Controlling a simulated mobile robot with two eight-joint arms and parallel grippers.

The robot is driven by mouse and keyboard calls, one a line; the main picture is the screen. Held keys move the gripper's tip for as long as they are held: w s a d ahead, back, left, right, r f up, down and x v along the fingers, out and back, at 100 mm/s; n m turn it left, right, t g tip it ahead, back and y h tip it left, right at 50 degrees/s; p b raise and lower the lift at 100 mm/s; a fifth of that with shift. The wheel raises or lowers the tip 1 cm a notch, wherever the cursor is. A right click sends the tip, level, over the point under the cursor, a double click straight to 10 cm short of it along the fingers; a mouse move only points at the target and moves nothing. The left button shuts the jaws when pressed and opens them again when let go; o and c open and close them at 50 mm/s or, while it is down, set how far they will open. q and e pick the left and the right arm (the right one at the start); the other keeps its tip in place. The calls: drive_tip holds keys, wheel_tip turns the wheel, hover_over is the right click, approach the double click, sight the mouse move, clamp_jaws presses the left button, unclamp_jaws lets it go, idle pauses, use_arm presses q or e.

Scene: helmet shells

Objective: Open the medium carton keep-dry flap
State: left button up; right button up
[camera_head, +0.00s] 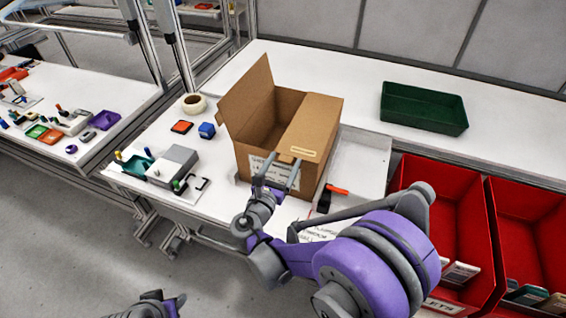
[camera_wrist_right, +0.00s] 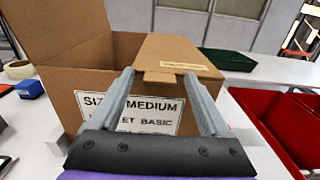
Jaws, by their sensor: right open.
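The brown medium carton (camera_head: 318,165) stands on the white table. Its left flap (camera_head: 247,95) is raised and leans outward, and its right flap (camera_head: 310,122) lies shut over the right part of the top. A pale printed strip sits on that flap near its front edge. The front label (camera_wrist_right: 150,112) reads "MEDIUM". My right gripper (camera_head: 281,168) is open in front of the carton. In the right wrist view its fingertips (camera_wrist_right: 159,76) lie either side of the flap's front edge; contact is unclear. Part of my left arm (camera_head: 150,306) shows at the bottom, its jaws unclear.
A green tray (camera_head: 425,118) stands at the back right. Red bins (camera_head: 462,215) stand at the right. A grey block (camera_head: 172,166), a tape roll (camera_head: 194,104) and a blue box (camera_head: 207,131) lie left of the carton. A black-and-orange tool (camera_head: 329,196) lies at its front right.

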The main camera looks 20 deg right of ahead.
drive_tip(key=shift+c, duration=0.2)
clamp_jaws()
idle(1.1)
